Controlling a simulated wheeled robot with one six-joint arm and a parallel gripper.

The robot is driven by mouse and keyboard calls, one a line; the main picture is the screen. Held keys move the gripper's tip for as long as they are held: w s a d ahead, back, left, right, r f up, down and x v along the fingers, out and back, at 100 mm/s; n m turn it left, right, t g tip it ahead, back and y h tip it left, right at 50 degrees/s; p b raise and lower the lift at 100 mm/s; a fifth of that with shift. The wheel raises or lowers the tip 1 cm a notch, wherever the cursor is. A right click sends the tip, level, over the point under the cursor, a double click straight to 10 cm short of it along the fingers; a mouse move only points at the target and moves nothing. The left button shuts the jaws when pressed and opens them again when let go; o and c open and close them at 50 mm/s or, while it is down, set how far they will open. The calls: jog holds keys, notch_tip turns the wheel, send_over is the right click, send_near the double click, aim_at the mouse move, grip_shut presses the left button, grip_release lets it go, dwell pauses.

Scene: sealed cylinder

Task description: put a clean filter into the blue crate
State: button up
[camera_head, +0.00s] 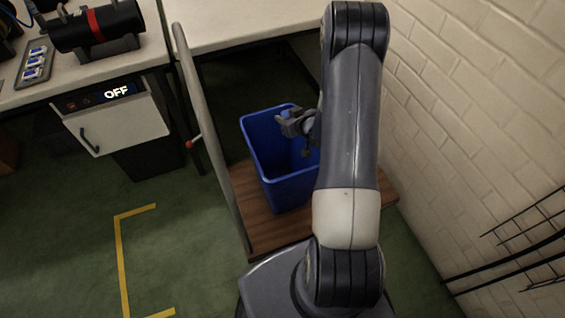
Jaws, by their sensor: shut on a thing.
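The blue crate (286,192) is an open-topped bin standing upright on a brown wooden platform, partly hidden behind my arm. My gripper (287,124) is over the crate's opening, near its back rim, and points left. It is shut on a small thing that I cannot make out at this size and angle. I cannot tell whether that thing is a filter or whether it is clean. Several small blue-and-white pieces (34,66) lie in a grey tray (22,79) on the left bench; I cannot tell what they are.
A black cylinder with a red band (95,25) lies on the left bench (150,48). Below it, a cabinet (122,125) shows "OFF". A grey rail (205,120) stands left of the platform (262,232). A brick wall (480,110) and black wire rack (520,255) are right. Green floor at left is clear.

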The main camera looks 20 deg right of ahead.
notch_tip(320, 180, down, 5)
jog(key=shift+r+b, duration=0.15)
jog(key=shift+b, duration=1.05)
jog(key=o, duration=1.1)
jog(key=shift+c, duration=0.2)
jog(key=v, duration=1)
jog(key=shift+s+r+p, duration=0.2)
jog(key=shift+s+p, duration=0.15)
jog(key=shift+w+f, duration=0.1)
